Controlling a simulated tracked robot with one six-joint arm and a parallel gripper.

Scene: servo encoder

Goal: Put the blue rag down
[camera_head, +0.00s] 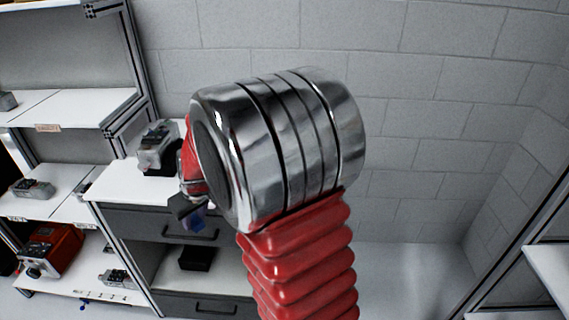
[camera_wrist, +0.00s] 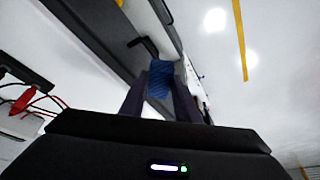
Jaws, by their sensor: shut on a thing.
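The blue rag (camera_wrist: 160,80) is between the two fingers of my gripper (camera_wrist: 160,98) in the wrist view. My gripper is shut on it. In the head view my own arm covers most of my gripper (camera_head: 184,208). A small bit of the blue rag (camera_head: 196,221) shows just below it, in front of a grey drawer front. I cannot tell from these views how far the rag is from the cabinet.
A cabinet with a white top (camera_head: 112,183) and grey drawers stands behind my gripper. A grey device (camera_head: 158,148) sits on its top. White shelves (camera_head: 75,108) with several devices and a red box (camera_head: 52,250) are at the left. Open floor (camera_head: 405,275) lies right.

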